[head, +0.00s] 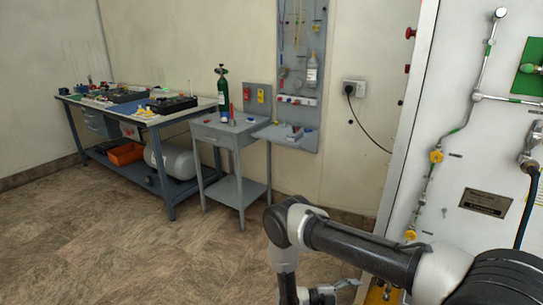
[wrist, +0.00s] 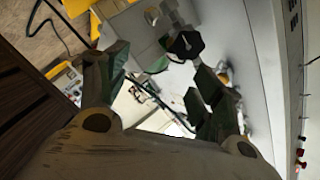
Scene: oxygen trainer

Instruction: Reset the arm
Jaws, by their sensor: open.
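My arm (head: 360,246) reaches from the lower right of the head view and bends downward at its elbow. My gripper (head: 330,290) is only partly visible at the bottom edge of that view. In the wrist view my gripper (wrist: 160,88) shows two dark fingers spread apart, with nothing between them. Beyond the fingers, a black round knob (wrist: 185,45) with metal fittings shows on a pale panel. I cannot tell how far the fingers are from it.
A white panel (head: 468,160) with pipes and yellow valves (head: 436,156) stands close at right. A grey side table (head: 225,131) with a green cylinder (head: 222,85) and a long workbench (head: 190,115) stand along the back wall. The floor (head: 120,245) at left is clear.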

